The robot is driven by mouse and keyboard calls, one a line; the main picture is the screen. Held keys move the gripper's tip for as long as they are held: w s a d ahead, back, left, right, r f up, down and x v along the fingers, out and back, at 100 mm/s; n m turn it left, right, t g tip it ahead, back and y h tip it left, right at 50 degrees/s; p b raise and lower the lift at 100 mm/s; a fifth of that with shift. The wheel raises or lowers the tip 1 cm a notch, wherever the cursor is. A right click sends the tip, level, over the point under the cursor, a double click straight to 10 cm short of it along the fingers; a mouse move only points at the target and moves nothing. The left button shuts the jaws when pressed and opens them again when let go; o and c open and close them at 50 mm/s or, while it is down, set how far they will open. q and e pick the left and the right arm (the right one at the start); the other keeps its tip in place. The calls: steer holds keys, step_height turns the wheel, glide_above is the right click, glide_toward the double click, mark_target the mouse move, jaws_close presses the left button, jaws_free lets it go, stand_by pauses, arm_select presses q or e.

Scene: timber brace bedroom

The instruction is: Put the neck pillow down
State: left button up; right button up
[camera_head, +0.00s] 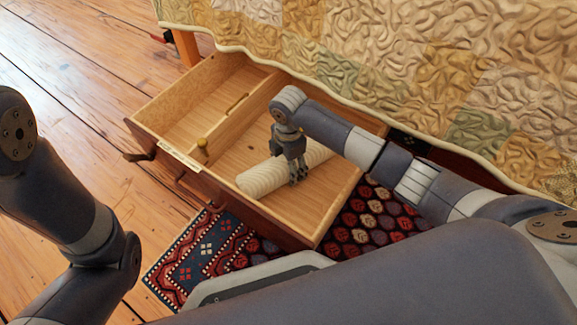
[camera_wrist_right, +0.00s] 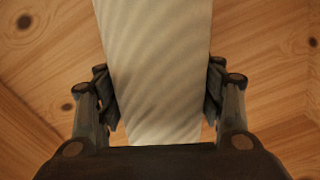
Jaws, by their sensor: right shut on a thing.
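The neck pillow (camera_head: 263,178) is a cream, ribbed roll. It lies in or just above the right compartment of an open wooden drawer (camera_head: 240,135); I cannot tell whether it touches the drawer floor. My right gripper (camera_head: 298,178) reaches down into that compartment and is shut on the pillow, with fingers on both sides of it. In the right wrist view the pillow (camera_wrist_right: 158,75) runs between the two fingers, with bare wood around it. The gripper hides part of the pillow's middle. My left arm shows at the left edge of the head view, but its gripper is out of view.
A divider splits the drawer, and its left compartment (camera_head: 205,103) looks empty apart from the grip cut-out in the divider. A quilted bed (camera_head: 400,50) overhangs the drawer's back. A patterned rug (camera_head: 205,250) lies in front. Bare plank floor (camera_head: 75,80) is at the left.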

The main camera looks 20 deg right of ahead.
steer(key=o, duration=1.3)
steer(key=shift+f, duration=0.1)
steer(key=shift+c, duration=0.2)
step_height(320, 180, up, 12)
steer(key=p, duration=0.7)
steer(key=shift+f+p, duration=0.2)
steer(key=shift+p, duration=0.1)
steer(key=shift+r, duration=0.4)
